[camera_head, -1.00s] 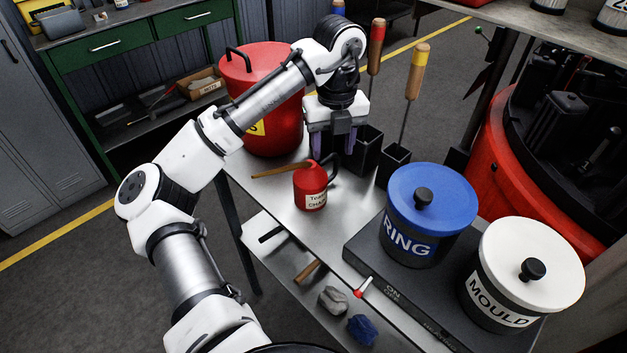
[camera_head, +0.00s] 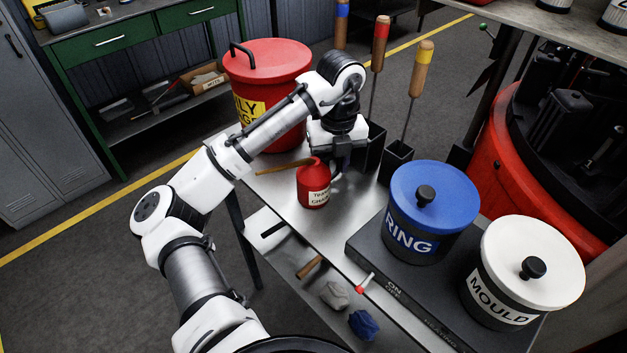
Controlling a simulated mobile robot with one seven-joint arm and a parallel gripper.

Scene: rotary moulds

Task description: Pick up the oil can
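The oil can (camera_head: 313,187) is a small red can with a white label and a long brown spout pointing left. It stands upright on the metal table (camera_head: 268,192). My gripper (camera_head: 338,163) is lowered just behind and to the right of the can, at the height of its upper part and handle. The can and the gripper body hide most of the fingers and the handle. I cannot tell whether the fingers touch the can or how far apart they are.
A large red bin (camera_head: 266,80) stands behind my arm. Dark holders (camera_head: 396,165) with wooden-handled tools stand right of the gripper. A blue-lidded RING pot (camera_head: 432,212) and a white-lidded MOULD pot (camera_head: 520,272) sit on a dark hotplate (camera_head: 372,262) in front. The table's left front edge is clear.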

